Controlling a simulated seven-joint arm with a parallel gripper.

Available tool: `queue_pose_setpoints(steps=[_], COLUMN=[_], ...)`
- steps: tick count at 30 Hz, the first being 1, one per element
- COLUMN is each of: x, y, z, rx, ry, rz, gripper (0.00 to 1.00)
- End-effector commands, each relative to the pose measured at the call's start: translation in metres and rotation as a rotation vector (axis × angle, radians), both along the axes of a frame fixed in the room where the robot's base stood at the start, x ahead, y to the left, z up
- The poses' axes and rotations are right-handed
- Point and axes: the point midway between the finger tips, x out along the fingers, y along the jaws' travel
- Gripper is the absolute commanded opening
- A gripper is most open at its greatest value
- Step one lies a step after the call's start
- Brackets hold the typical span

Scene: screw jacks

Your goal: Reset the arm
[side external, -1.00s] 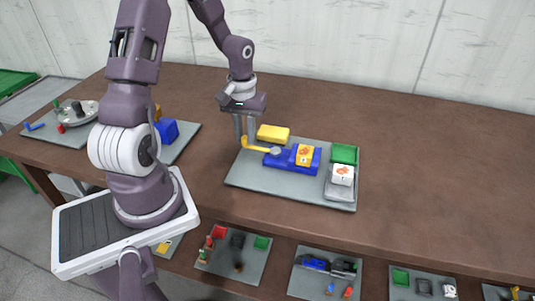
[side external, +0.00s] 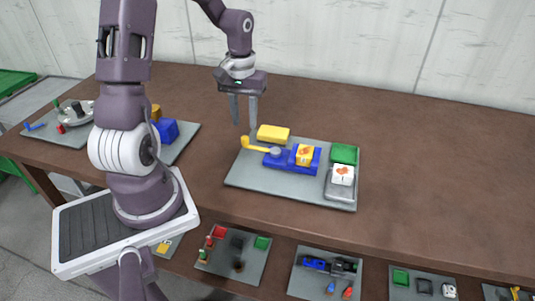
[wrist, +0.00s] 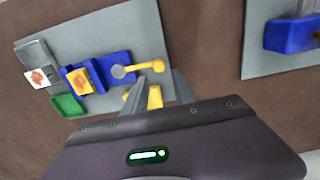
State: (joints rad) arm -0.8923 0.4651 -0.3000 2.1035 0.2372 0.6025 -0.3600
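My gripper (side external: 244,108) is open and empty. It hangs above the table, just behind the left back corner of the grey board (side external: 250,177). On the board is a blue screw jack (side external: 283,162) with a yellow crank handle (side external: 255,147) pointing left. The handle also shows in the wrist view (wrist: 149,67), a little beyond my fingers, apart from them. A yellow block with an orange picture (side external: 305,155) sits in the jack. A yellow block (side external: 273,133) lies behind the handle; my fingers partly cover it in the wrist view (wrist: 155,97).
Another board with a blue part (side external: 167,130) is to the left. The table's right side (side external: 450,150) is clear.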

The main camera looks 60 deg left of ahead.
Motion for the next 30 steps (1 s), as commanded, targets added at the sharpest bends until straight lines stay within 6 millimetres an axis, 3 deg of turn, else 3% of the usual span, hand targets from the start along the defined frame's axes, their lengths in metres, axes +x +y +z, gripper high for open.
queue_pose_setpoints(steps=[4,11,14,17,18,22,24,27,30], x=[0.0,0.0,0.001,-0.003,-0.009,-0.048,-0.074,-0.106,-0.125], y=[0.0,-0.001,-0.01,-0.046,-0.068,-0.136,-0.164,-0.19,-0.203], z=[0.013,0.014,0.026,0.068,0.089,0.142,0.157,0.168,0.171], rx=[0.0,-0.001,0.024,0.104,0.14,0.216,0.224,0.214,0.199], ry=[0.0,0.001,-0.008,-0.048,-0.077,-0.21,-0.289,-0.386,-0.443], rz=[-0.001,-0.001,-0.037,-0.166,-0.234,-0.456,-0.559,-0.676,-0.746], gripper=[0.33,0.33,0.33,0.33,0.33,0.33,0.33,0.33,0.33])
